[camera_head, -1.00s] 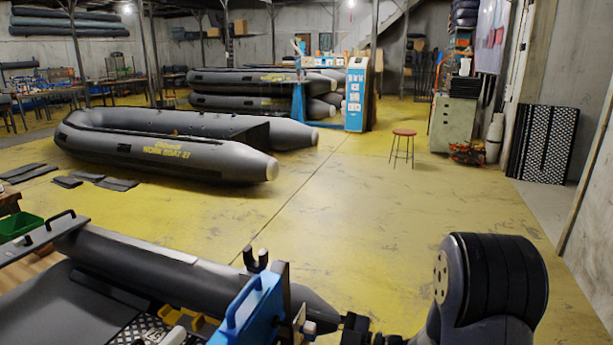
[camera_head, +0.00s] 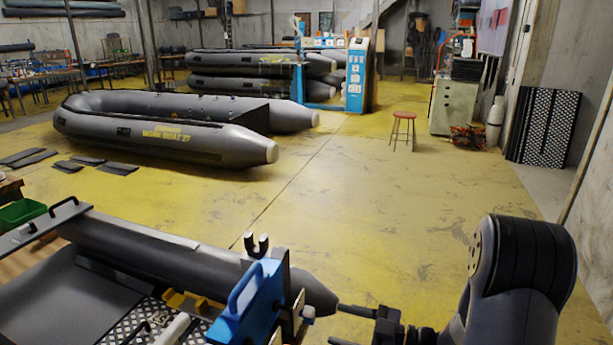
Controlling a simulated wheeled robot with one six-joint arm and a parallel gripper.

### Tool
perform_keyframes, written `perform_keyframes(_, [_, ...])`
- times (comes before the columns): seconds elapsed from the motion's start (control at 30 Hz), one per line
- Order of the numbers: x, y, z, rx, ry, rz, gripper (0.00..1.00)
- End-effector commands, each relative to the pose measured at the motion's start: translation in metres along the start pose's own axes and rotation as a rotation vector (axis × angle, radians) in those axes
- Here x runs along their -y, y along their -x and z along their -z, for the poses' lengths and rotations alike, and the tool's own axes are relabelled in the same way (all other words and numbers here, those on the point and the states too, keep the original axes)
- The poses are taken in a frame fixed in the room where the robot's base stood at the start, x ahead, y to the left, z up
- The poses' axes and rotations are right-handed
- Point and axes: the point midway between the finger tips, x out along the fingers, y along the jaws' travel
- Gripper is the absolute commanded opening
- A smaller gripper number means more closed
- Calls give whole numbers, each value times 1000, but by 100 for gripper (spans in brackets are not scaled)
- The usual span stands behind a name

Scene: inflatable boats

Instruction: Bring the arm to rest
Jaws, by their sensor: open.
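My gripper (camera_head: 336,325) is at the bottom of the head view, just right of the nose of the near grey inflatable boat (camera_head: 150,247). Its two dark fingers point left and are apart, with nothing seen between them. The lower finger is partly cut by the frame's bottom edge. My arm (camera_head: 525,265) rises at the lower right, its thick dark joint bent above the yellow floor. A blue fixture with a forked dark top (camera_head: 255,300) stands at the near boat, left of the gripper. I cannot tell the exact gap between them.
Another grey boat (camera_head: 165,138) lies on the floor behind, with stacked boats (camera_head: 255,65) beyond. A red stool (camera_head: 403,118), a blue-white stand (camera_head: 357,75) and a black perforated panel (camera_head: 543,125) stand farther off. The middle floor (camera_head: 390,210) is clear.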

Motion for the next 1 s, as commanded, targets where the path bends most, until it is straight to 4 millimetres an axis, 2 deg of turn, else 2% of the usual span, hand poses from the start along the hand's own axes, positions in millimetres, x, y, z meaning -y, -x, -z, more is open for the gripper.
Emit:
perform_keyframes(0.43, [2, -72, 0, -1, -1, 7, 58])
perform_keyframes(0.5, [2, -71, -5, 0, 65, 0, 58])
perform_keyframes(1.0, [2, -70, -5, 0, 500, 1, 58])
